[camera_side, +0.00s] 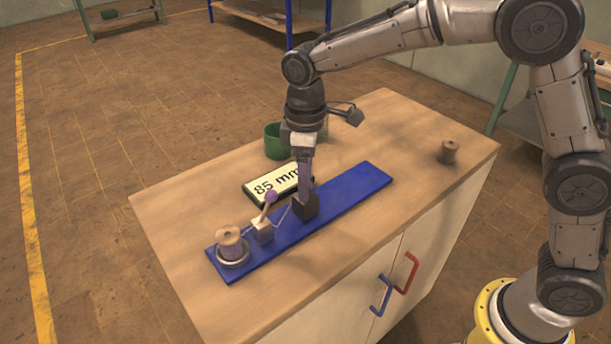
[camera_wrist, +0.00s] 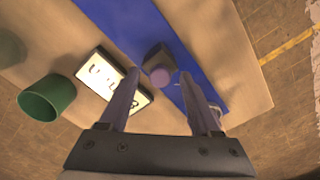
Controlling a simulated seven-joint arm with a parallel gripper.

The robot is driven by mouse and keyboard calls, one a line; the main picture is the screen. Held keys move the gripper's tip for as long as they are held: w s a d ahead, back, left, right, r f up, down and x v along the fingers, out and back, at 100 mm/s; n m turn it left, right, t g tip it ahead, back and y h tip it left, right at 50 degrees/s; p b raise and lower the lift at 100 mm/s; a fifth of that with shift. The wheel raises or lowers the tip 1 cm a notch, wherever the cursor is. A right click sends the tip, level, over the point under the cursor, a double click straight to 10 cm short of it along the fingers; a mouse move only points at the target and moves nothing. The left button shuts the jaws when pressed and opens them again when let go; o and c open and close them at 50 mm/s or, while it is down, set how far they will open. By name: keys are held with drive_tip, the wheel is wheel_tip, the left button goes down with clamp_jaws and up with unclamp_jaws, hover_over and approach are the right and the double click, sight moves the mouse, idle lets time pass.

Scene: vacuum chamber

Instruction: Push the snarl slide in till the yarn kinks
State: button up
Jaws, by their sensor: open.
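A blue board (camera_side: 345,196) lies on the bench top. A dark block (camera_side: 307,208), which looks like the snarl slide, sits on it. My gripper (camera_side: 304,190) points down right at this block, its fingers hiding the block's top. In the wrist view the fingers are apart, with a purple knob (camera_wrist: 160,76) on a dark block (camera_wrist: 156,57) showing between them; contact cannot be told. A pale block (camera_side: 262,231) with a tilted lever and purple ball (camera_side: 271,197) stands to the left. Thin purple yarn (camera_side: 284,217) sags between the blocks. A yarn spool (camera_side: 229,243) stands at the board's left end.
A sign reading 85 mm (camera_side: 275,184) lies behind the board. A green cup (camera_side: 275,142) stands farther back. The bench top (camera_side: 390,125) is clear around that spool.

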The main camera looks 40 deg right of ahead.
wheel_tip(320, 180, up, 14)
idle(0.6)
drive_tip(key=shift+f, duration=0.1)
drive_tip(key=s+d+r+m+t, duration=0.3)
drive_tip(key=s+d+r, duration=0.5)
drive_tip(key=s+d, duration=0.35)
drive_tip(key=s+d+f+m+t, duration=0.1)
drive_tip(key=s+d+f+m, duration=0.1)
drive_tip(key=s+f, duration=0.5)
drive_tip(key=s+d+f+m+t, duration=0.1)
drive_tip(key=s+d+f+m, duration=0.1)
drive_tip(key=s+f+m, duration=0.2)
drive_tip(key=s+f, duration=0.2)
drive_tip(key=s, duration=0.1)
drive_tip(key=shift+s+d+f+t, duration=0.25)
drive_tip(key=shift+s+f+t, duration=0.05)
drive_tip(key=shift+f, duration=0.05)
